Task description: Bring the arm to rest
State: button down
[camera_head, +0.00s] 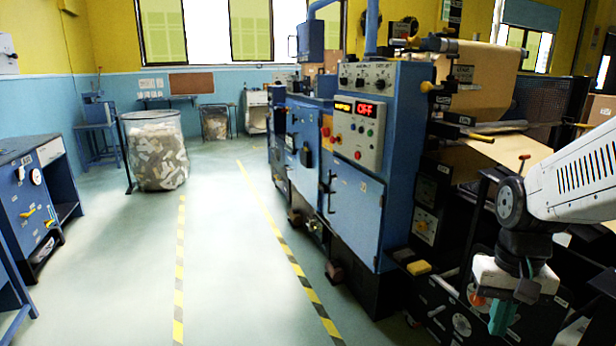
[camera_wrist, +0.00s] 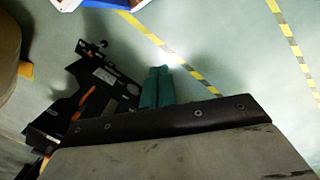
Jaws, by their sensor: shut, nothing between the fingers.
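My gripper (camera_head: 502,318) hangs at the lower right of the head view, below my white arm, with its teal fingers pointing down. In the wrist view its teal fingertips (camera_wrist: 159,72) are together with nothing between them. The gripper is shut and empty, above the floor. In the head view it appears in front of the right part of the blue machine (camera_head: 355,210). The machine's red display reads OFF.
A roll of brown kraft paper (camera_head: 480,80) sits on the machine at the right. A wire bin of scraps (camera_head: 157,155) stands at the back left. A blue workbench (camera_head: 38,200) is at the left. The floor between the yellow-black lines (camera_head: 179,270) is clear.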

jog(key=s+a+r+n+t, duration=0.2)
jog(key=s+a+r+n, duration=0.1)
jog(key=s+a+r, duration=0.4)
jog(key=shift+s+a+r+n, duration=0.35)
jog(key=shift+s+r, duration=0.35)
jog(key=shift+s, duration=1.15)
